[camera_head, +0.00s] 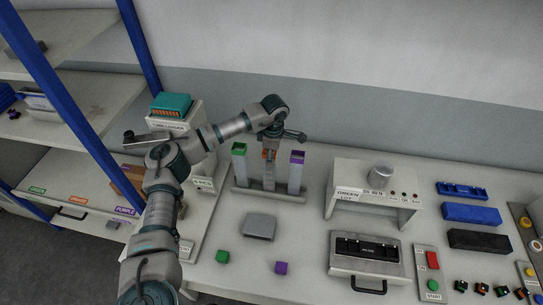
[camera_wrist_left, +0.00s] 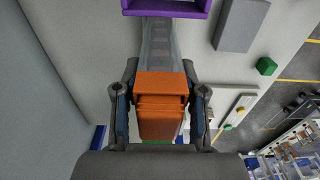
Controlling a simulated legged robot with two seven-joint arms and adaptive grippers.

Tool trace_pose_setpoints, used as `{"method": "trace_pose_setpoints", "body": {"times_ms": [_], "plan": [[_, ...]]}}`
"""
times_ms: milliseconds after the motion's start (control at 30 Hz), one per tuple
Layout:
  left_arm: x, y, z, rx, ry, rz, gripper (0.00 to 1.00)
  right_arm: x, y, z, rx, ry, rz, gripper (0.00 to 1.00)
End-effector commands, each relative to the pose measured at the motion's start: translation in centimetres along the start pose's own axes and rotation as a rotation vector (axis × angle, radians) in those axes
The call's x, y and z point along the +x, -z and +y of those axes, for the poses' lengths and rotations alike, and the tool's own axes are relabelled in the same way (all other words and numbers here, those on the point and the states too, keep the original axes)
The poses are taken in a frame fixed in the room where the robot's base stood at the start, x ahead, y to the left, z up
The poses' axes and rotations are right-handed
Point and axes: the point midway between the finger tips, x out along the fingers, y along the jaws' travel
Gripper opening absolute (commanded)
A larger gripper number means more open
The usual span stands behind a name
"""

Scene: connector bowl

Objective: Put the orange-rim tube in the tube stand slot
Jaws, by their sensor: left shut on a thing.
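The orange-rim tube shows its orange rim (camera_head: 266,154) just below my left gripper (camera_head: 271,143) in the head view. In the left wrist view the orange rim (camera_wrist_left: 161,86) sits between the two fingers of my left gripper (camera_wrist_left: 160,108), which is shut on it. The tube stand (camera_head: 245,193) is a grey rack on the table. A green-rim tube (camera_head: 240,149) stands at its left and a purple-rim tube (camera_head: 297,156) at its right. The held tube is between them; its lower end's seating cannot be told. My right gripper is out of view.
A grey block (camera_head: 259,226), green cube (camera_head: 222,257) and purple cube (camera_head: 282,268) lie in front of the stand. A white labelled bench (camera_head: 375,193) and a black-topped case (camera_head: 364,250) stand to the right. Blue-framed shelves (camera_head: 75,90) rise at the left.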

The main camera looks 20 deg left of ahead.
Motion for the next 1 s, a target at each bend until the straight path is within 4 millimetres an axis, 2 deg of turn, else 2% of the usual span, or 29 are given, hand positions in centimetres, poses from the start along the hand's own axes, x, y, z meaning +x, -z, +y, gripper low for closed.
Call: {"method": "trace_pose_setpoints", "body": {"times_ms": [33, 67, 100, 167, 433, 567, 667, 1000], "plan": [[0.2, 0.0, 0.0, -0.001, 0.0, 0.0, 0.0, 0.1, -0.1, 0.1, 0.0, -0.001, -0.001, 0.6], [0.3, 0.0, 0.0, -0.001, 0.001, 0.0, 0.43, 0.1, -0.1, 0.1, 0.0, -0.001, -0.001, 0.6], [0.2, 0.1, 0.0, -0.001, 0.0, 0.0, 0.53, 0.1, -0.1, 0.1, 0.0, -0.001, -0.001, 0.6], [0.2, 0.1, 0.0, -0.001, 0.001, 0.0, 0.66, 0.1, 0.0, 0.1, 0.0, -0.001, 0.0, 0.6], [0.1, -0.1, 0.0, -0.001, 0.0, 0.001, 0.66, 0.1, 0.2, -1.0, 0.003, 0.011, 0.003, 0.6], [-0.7, -0.2, 0.0, -0.001, -0.002, 0.0, 0.66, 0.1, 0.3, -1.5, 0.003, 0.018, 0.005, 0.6], [-2.2, -0.2, 0.1, -0.001, -0.005, 0.0, 0.66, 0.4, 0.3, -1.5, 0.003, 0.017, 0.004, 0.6], [-9.6, 0.0, 0.1, -0.001, -0.002, -0.001, 0.66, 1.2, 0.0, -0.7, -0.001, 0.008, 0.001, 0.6]]}}
